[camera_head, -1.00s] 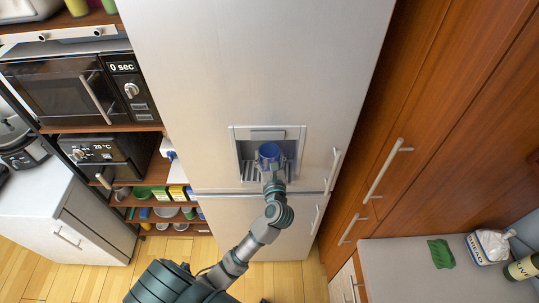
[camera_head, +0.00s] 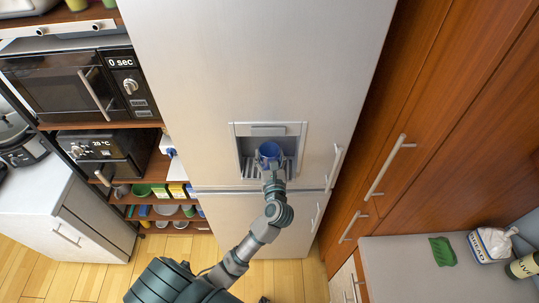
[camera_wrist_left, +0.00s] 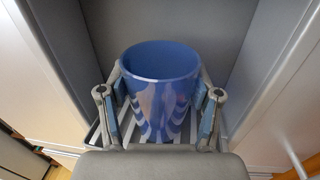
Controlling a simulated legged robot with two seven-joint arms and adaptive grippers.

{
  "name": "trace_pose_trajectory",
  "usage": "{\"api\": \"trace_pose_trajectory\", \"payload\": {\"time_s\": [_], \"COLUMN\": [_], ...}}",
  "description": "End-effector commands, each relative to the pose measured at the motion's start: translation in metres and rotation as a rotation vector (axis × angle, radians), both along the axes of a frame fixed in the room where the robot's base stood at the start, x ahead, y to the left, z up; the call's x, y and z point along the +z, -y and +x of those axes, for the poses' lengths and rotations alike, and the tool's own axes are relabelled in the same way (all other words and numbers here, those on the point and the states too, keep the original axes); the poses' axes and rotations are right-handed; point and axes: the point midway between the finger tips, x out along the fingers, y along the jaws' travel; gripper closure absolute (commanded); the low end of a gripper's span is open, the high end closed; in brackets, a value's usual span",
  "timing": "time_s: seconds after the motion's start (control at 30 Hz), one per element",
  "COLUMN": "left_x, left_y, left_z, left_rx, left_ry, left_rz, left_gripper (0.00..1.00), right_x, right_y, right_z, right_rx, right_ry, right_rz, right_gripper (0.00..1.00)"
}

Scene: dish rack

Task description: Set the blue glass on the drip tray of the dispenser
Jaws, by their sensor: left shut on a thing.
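The blue glass (camera_head: 268,151) is upright inside the dispenser recess (camera_head: 241,146) in the fridge door. My left gripper (camera_head: 271,165) reaches in from the front and is shut on the glass. In the left wrist view, the blue glass (camera_wrist_left: 160,85) stands between the two fingers of my left gripper (camera_wrist_left: 160,110), which press on its sides. The slatted drip tray (camera_head: 289,172) is below the glass, and its slats (camera_wrist_left: 122,134) show beside it in the left wrist view. The base of the glass is hidden, so I cannot tell whether it touches the tray. My right gripper is not in view.
The recess walls are close on both sides of the glass. A fridge handle (camera_head: 333,169) stands to the right. A microwave (camera_head: 70,85) and shelves are at left. A counter (camera_head: 400,270) with a bread bag (camera_head: 490,245) is at lower right.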

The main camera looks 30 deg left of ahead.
Motion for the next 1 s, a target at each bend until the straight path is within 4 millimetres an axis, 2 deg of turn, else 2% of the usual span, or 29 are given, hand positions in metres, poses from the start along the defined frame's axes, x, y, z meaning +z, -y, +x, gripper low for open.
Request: {"api": "trace_pose_trajectory", "payload": {"time_s": [0.27, 0.3, 0.4, 0.77, 0.87, 1.0], "left_x": [-0.004, -0.003, -0.003, -0.004, -0.005, -0.006], "left_y": [0.0, 0.0, 0.0, 0.001, 0.008, 0.025], "left_z": [0.0, 0.0, 0.0, -0.001, -0.009, -0.031], "left_rx": [0.0, 0.0, 0.0, -0.001, -0.002, -0.002], "left_ry": [0.001, 0.001, 0.001, -0.001, -0.002, -0.004], "left_rz": [0.001, 0.001, 0.001, -0.001, -0.001, -0.003], "left_gripper": [0.79, 0.29, 0.07, 0.07, 0.07, 0.07], "right_x": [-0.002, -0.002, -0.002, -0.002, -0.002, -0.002], "right_y": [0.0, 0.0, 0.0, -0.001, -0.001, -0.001], "right_z": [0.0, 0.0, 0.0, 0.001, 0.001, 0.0], "right_rx": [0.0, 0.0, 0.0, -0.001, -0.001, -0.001], "right_ry": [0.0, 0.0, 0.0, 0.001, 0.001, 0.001], "right_rz": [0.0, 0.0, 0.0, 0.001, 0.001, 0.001], "right_gripper": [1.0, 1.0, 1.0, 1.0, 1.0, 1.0]}}
